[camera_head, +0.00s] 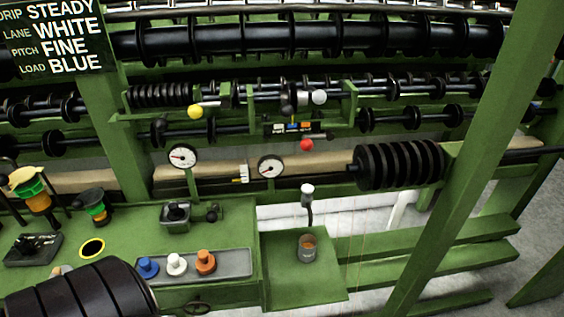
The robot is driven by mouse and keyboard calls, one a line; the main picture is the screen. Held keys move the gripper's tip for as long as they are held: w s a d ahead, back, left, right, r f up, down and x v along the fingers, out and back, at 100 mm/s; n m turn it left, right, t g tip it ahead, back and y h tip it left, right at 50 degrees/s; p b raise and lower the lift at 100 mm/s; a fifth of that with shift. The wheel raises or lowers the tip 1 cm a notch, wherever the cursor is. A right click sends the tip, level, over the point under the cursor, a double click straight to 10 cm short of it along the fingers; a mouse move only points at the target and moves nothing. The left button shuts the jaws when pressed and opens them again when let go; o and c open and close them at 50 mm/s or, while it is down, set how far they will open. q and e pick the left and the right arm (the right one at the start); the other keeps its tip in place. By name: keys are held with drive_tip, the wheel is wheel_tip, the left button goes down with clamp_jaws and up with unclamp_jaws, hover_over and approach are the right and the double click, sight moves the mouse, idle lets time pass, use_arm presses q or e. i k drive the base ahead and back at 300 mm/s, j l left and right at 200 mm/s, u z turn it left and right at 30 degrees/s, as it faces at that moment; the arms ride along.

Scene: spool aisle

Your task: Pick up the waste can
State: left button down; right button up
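A small grey can (307,248) with an orange-brown patch showing at its top stands upright on a low green shelf (285,285), right of the main green bench. It is the only can-like thing that I see on this shelf, and it looks like the waste can. A white-topped dark stem (308,200) rises just behind it. Neither of my grippers shows in the head view, and nothing is touching the can.
A grey tray with blue, white and orange knobs (205,262) sits left of the shelf. A large black ribbed cylinder (80,292) fills the lower left corner. A slanted green post (455,160) stands right. Black rollers and two dials (182,158) lie behind.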

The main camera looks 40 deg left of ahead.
sight(308, 243)
drive_tip(key=u, duration=1.05)
